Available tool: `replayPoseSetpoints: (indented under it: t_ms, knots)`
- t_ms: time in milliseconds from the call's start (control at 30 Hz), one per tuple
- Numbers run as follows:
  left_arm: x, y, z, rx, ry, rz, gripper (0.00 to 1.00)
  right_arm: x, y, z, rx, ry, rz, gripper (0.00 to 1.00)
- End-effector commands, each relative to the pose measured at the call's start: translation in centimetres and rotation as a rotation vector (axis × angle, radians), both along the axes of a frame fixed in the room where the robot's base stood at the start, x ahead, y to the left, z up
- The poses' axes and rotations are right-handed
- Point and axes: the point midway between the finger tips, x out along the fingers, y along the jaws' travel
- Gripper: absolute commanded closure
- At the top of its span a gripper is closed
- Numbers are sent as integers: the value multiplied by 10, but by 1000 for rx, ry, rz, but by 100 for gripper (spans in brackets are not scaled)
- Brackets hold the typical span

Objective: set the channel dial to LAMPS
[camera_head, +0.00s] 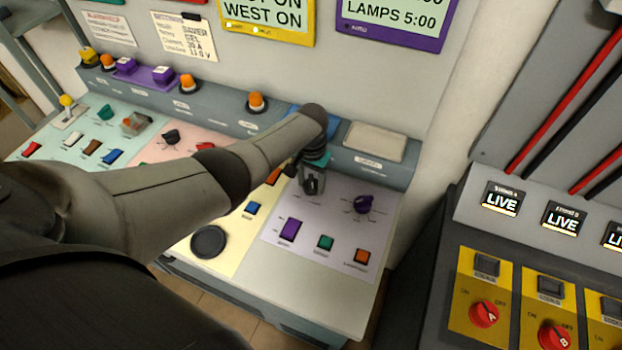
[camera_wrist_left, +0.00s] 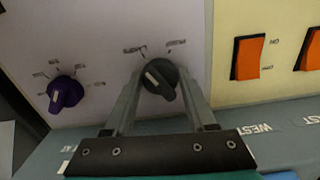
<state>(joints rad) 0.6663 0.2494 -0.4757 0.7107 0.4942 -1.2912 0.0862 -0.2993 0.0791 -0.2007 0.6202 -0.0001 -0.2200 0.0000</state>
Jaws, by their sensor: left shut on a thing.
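A black dial (camera_wrist_left: 158,80) with a white pointer mark sits on the lavender panel (camera_head: 328,225). My left gripper (camera_head: 312,180) reaches down onto it from above, one finger on each side in the left wrist view, shut on it. The pointer slants towards the left one of two small labels in that view; the labels are too blurred to read. A purple dial (camera_head: 363,204) with several labels around it stands right of the gripper in the head view. It also shows at the left in the left wrist view (camera_wrist_left: 66,93). My right gripper is not in view.
Purple (camera_head: 289,230), green (camera_head: 325,242) and orange (camera_head: 362,256) switches lie below the dials. Orange rockers (camera_wrist_left: 248,57) are beside the black dial in the wrist view. A purple-framed screen (camera_head: 395,22) reads LAMPS 5:00. A cabinet with red knobs (camera_head: 484,313) stands right.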

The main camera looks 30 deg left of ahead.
Motion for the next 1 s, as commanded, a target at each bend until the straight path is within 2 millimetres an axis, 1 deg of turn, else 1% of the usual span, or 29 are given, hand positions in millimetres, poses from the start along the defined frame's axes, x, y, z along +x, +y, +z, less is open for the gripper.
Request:
replayPoseSetpoints:
  t_ms: [533, 567, 800, 833, 1000]
  knots:
    - [1, 0, 1, -1, -3, 30, 99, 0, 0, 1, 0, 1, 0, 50]
    - [1, 0, 1, -1, -3, 30, 43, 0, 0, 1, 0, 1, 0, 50]
    - [1, 0, 0, 0, -2, 28, 16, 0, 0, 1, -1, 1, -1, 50]
    - [1, 0, 0, 0, -2, 28, 14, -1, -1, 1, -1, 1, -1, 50]
    - [1, 0, 0, 0, -1, 28, 14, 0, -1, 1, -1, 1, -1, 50]
